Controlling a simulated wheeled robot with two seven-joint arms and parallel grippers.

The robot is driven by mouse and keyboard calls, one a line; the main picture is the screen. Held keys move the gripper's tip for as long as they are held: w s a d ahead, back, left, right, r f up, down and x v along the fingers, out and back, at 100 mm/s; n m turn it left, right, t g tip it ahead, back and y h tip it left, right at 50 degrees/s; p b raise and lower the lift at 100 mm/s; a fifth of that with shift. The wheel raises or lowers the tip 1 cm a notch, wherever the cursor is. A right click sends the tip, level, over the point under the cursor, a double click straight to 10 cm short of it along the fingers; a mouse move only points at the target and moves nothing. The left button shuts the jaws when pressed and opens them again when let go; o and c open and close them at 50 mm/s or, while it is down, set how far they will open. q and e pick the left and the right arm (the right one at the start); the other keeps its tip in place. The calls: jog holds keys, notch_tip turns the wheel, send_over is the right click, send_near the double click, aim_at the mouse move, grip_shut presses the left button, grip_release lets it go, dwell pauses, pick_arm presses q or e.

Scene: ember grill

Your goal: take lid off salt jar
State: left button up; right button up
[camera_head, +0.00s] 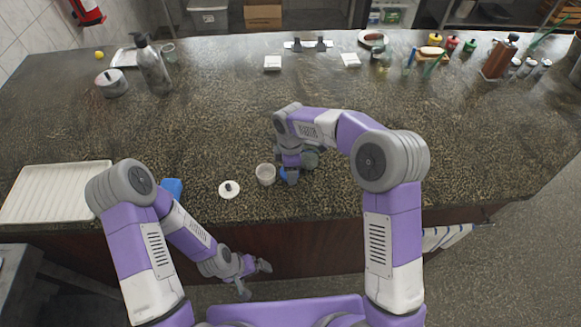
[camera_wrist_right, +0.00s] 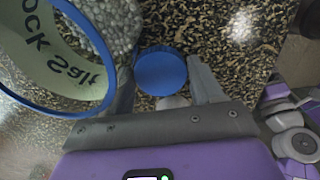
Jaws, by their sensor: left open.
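The salt jar shows close up in the right wrist view, with its blue rim (camera_wrist_right: 107,104), white grains inside and a "Rock Salt" label. Its mouth is open. A round blue lid (camera_wrist_right: 160,70) lies at about counter level between the fingertips of my right gripper (camera_wrist_right: 163,77). The fingers are apart, on either side of it; I cannot tell whether they touch it. My left gripper (camera_head: 256,279) is open and empty, low in front of the counter.
A blue item (camera_head: 172,188) and a ribbed tray (camera_head: 50,196) lie farther left. A pot (camera_head: 112,84) and bottle (camera_head: 152,66) stand behind. The middle counter is clear.

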jog(key=o, duration=0.3)
jog(key=shift+r, duration=0.15)
